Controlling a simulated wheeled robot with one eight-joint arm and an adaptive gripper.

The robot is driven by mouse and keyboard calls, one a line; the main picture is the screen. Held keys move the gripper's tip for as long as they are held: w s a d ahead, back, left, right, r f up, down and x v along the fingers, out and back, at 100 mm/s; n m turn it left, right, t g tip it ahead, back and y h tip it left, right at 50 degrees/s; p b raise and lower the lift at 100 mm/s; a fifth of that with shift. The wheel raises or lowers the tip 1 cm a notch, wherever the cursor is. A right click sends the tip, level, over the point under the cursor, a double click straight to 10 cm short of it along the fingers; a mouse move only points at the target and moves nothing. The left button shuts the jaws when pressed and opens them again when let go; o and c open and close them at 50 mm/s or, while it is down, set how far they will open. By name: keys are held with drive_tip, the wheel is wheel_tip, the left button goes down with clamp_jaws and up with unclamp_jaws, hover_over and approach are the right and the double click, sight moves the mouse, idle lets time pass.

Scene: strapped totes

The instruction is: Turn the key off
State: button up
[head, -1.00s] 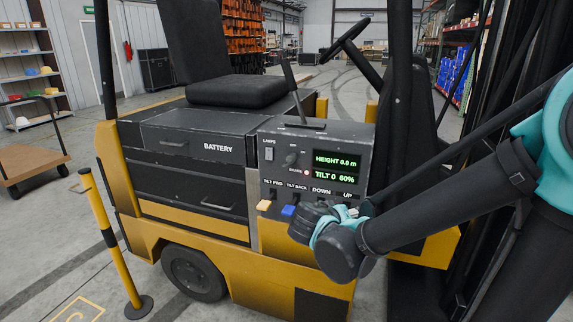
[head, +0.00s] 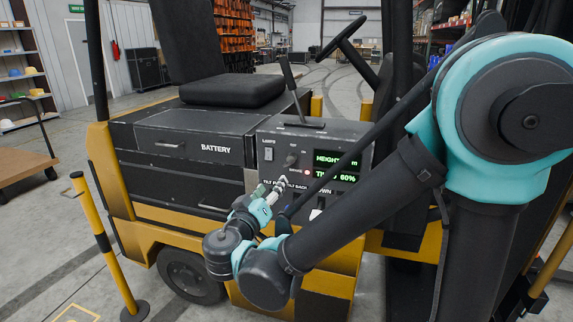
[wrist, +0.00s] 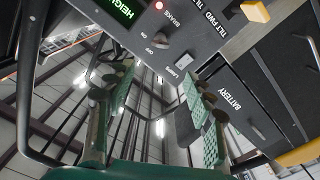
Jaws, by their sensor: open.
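The key switch (head: 291,160) is a small dark knob on the upper part of the forklift's grey control panel (head: 262,134). My gripper (head: 280,187) is open and empty, in front of the panel, below and slightly left of the key in the head view. In the wrist view its green-padded fingers (wrist: 155,82) are spread apart, pointing toward the panel's edge near the labels. No contact with the key shows.
The lamps switch (head: 268,155) is left of the key. The red brake light (head: 307,172) and green display (head: 336,168) are to its right. My arm covers part of the display and lower buttons. A yellow post (head: 106,245) stands at the left.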

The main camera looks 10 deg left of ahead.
sight(286, 166)
drive_tip(key=w, duration=0.5)
drive_tip(key=w+d, duration=0.1)
drive_tip(key=w, duration=0.9)
drive_tip(key=shift+w+d, duration=0.15)
drive_tip(key=shift+w, duration=0.15)
drive_tip(key=shift+c, duration=0.2)
drive_tip(key=c, duration=1.1)
drive_tip(key=shift+n, duration=0.4)
drive_tip(key=n, duration=0.5)
drive_tip(key=shift+f, duration=0.1)
drive_tip(key=n, duration=0.6)
drive_tip(key=shift+f, duration=0.1)
